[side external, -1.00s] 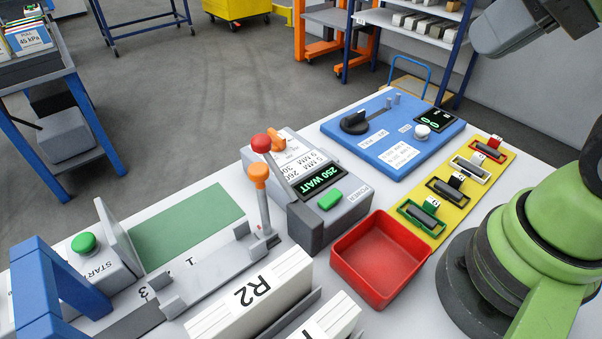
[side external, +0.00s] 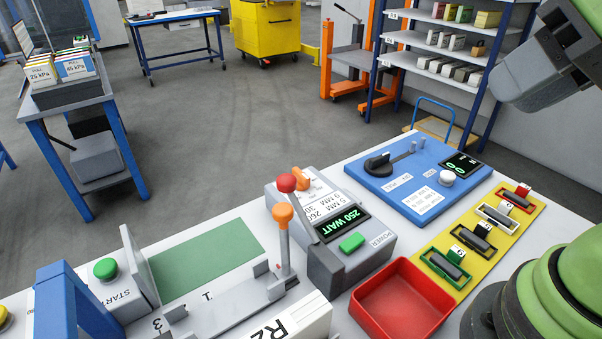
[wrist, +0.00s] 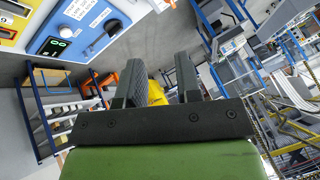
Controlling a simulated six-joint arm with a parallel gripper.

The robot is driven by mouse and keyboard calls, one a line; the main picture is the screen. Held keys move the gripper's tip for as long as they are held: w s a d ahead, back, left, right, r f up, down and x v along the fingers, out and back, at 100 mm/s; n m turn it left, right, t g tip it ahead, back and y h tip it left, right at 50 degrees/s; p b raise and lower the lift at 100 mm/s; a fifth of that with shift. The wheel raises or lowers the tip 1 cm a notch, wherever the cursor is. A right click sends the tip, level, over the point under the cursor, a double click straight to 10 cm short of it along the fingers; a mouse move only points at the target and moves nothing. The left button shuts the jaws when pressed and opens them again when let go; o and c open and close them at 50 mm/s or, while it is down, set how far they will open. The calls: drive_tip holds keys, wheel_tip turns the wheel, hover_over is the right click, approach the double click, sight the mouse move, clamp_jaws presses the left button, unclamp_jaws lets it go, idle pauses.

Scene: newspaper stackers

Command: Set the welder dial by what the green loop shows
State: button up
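The green loop (side external: 446,266) is a green rectangular frame at the near end of a yellow board, with a dark bar across it and a small numbered tag too small to read surely. The grey welder (side external: 325,265) stands left of it; its display (side external: 342,223) reads "250 WAIT". It has an orange knob (side external: 301,180) beside a printed white table (side external: 321,199), a red-tipped lever (side external: 287,183) and a green button (side external: 351,242). My gripper (wrist: 160,75) is open and empty in the wrist view, its fingers apart above the floor, away from the welder. The side view does not show its fingers.
A blue box (side external: 385,185) with a black dial, white knob and display sits behind the welder. White, black and red loops share the yellow board (side external: 464,252). A red tray (side external: 402,258) stands in front. An orange-tipped lever (side external: 283,214) rises beside the welder.

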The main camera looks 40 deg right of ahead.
drive_tip(key=shift+o, duration=0.2)
drive_tip(key=w+r+n+g, duration=0.1)
drive_tip(key=w+r+g, duration=0.1)
drive_tip(key=w, duration=0.7)
drive_tip(key=shift+a, duration=0.4)
drive_tip(key=n+g+h, duration=0.2)
drive_tip(key=n+g, duration=0.1)
drive_tip(key=g, duration=0.2)
hover_over(301, 172)
wheel_tip(301, 172, down, 16)
wheel_tip(301, 172, down, 10)
drive_tip(key=shift+f, duration=0.2)
drive_tip(key=shift+c, duration=0.4)
clamp_jaws()
